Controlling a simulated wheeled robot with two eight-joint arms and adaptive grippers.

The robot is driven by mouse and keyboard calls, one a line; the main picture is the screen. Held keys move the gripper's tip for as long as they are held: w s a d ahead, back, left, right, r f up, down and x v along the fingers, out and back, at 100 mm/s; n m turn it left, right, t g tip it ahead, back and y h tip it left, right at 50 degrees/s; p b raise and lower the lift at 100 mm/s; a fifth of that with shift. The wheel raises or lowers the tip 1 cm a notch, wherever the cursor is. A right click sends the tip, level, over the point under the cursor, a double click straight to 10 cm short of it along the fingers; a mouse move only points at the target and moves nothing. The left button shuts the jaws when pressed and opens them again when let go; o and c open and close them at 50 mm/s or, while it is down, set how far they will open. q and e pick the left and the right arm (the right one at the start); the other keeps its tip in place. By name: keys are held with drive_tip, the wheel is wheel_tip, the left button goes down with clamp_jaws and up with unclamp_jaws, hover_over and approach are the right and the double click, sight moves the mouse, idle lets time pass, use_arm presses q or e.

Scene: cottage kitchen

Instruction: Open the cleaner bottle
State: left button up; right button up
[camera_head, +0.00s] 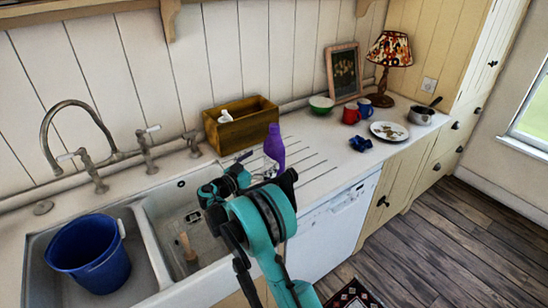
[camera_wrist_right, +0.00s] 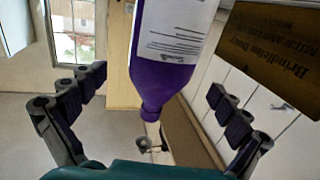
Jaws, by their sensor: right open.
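The cleaner bottle (camera_head: 274,150) is purple and stands upright on the white ribbed drainboard right of the sink. In the right wrist view the bottle (camera_wrist_right: 175,60) shows its white label and purple shoulder, narrowing to a purple top end. My right gripper (camera_wrist_right: 158,85) is open, with one finger on each side of the bottle and visible gaps between. In the head view the right gripper (camera_head: 256,170) is beside the bottle's lower part, partly hidden by my own arm. My left gripper is not in view.
A wooden box (camera_head: 240,128) stands behind the bottle. A double sink with a blue bucket (camera_head: 90,253) and taps lies to the left. Along the counter to the right are a green bowl (camera_head: 321,105), mugs, a plate (camera_head: 389,131), a blue cloth-like item (camera_head: 360,144) and a saucepan (camera_head: 421,115).

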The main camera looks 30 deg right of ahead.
sight(269, 156)
drive_tip(key=shift+x, duration=1.1)
drive_tip(key=x, duration=0.1)
drive_tip(key=b+x, duration=0.1)
drive_tip(key=x, duration=0.1)
drive_tip(key=f+b+x, duration=0.1)
drive_tip(key=shift+w+d, duration=0.1)
drive_tip(key=shift+w, duration=0.2)
drive_tip(key=shift+w+d, duration=0.1)
drive_tip(key=shift+d, duration=0.2)
drive_tip(key=shift+r, duration=0.2)
drive_tip(key=c, duration=1.4)
